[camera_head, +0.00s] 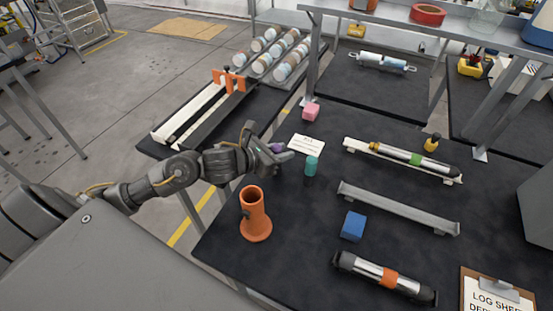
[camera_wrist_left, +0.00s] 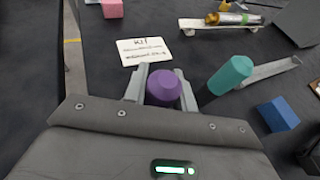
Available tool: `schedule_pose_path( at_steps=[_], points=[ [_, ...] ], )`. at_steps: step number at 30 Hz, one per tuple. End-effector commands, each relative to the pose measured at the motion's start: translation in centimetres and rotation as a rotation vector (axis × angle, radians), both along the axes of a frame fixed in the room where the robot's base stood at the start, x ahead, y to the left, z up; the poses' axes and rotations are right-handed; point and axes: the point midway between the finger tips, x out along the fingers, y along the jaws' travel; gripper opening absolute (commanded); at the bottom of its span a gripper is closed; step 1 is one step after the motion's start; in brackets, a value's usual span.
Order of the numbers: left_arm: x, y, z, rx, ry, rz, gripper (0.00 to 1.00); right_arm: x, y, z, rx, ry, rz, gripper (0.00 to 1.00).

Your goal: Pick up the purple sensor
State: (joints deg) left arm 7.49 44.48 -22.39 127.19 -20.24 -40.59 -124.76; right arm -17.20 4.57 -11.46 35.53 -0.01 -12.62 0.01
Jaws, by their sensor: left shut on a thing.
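The purple sensor (camera_wrist_left: 163,88) sits between the two fingers of my left gripper (camera_wrist_left: 162,92) in the left wrist view. The fingers are shut on it. In the head view only a small purple part of the sensor (camera_head: 278,148) shows beside the fingers of my left gripper (camera_head: 276,155), near the table's left edge. Whether the sensor touches the table is hard to tell. A teal-topped sensor (camera_head: 311,165) stands upright just right of the gripper, and it also shows in the left wrist view (camera_wrist_left: 231,74). My right gripper is not in view.
A white card (camera_head: 307,145) lies behind the gripper, with a pink block (camera_head: 311,111) beyond. An orange holder (camera_head: 255,215) stands in front. A blue block (camera_head: 353,226), an empty grey rail (camera_head: 398,208) and a tube with an orange band (camera_head: 385,277) lie to the right.

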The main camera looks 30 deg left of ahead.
Motion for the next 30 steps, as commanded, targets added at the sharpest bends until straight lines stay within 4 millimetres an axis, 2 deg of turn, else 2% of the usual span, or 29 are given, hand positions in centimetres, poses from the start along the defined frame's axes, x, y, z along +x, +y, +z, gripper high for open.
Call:
schedule_pose_path(
  at_steps=[8, 14, 18, 22, 30],
  points=[
    [0.0, 0.0, 0.1, 0.0, -0.001, 0.0, 0.02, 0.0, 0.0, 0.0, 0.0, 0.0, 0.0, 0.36],
    [0.0, 0.0, 1.2, 0.002, -0.002, -0.001, 0.02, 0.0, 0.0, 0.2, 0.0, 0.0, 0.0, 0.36],
    [0.1, 0.1, 3.6, 0.005, -0.007, -0.001, 0.02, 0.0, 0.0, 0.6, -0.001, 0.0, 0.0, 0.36],
    [-1.2, -1.5, 5.7, 0.001, -0.007, -0.004, 0.02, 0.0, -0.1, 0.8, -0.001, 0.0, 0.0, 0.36],
    [-3.5, -4.1, 9.8, 0.0, -0.004, -0.003, 0.02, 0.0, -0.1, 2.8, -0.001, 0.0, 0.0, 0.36]
  ],
)
